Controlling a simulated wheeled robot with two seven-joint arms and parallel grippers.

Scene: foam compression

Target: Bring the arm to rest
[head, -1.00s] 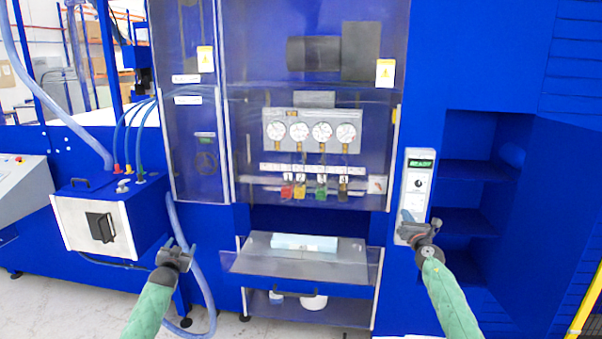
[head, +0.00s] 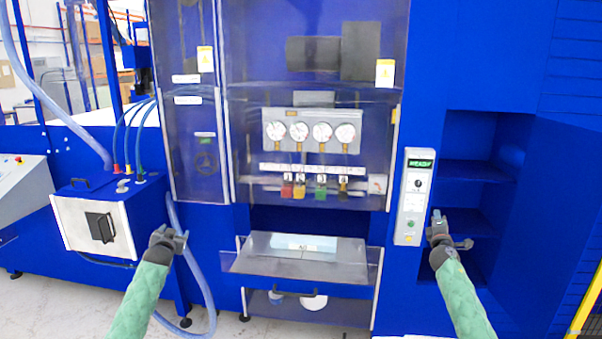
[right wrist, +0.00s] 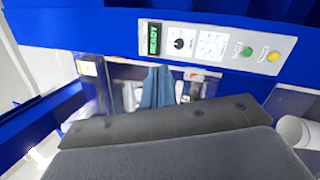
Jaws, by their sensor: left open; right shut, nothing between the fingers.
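My right gripper (head: 438,222) is shut and empty, just right of the grey control panel (head: 414,196) and in front of the open shelf niche. It is apart from the panel. In the right wrist view the panel (right wrist: 216,48) shows a green READY display, a black knob, and a green and a yellow button. The dark body of my right gripper fills the bottom of that view; its fingertips are not clear there.
A light blue foam block (head: 304,244) lies in the machine's lower bay behind a clear guard (head: 256,262) with a dark handle. Gauges (head: 311,131) sit above it. A hose (head: 192,265) hangs close to my left gripper. The shelf niche (head: 472,170) stands on the right.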

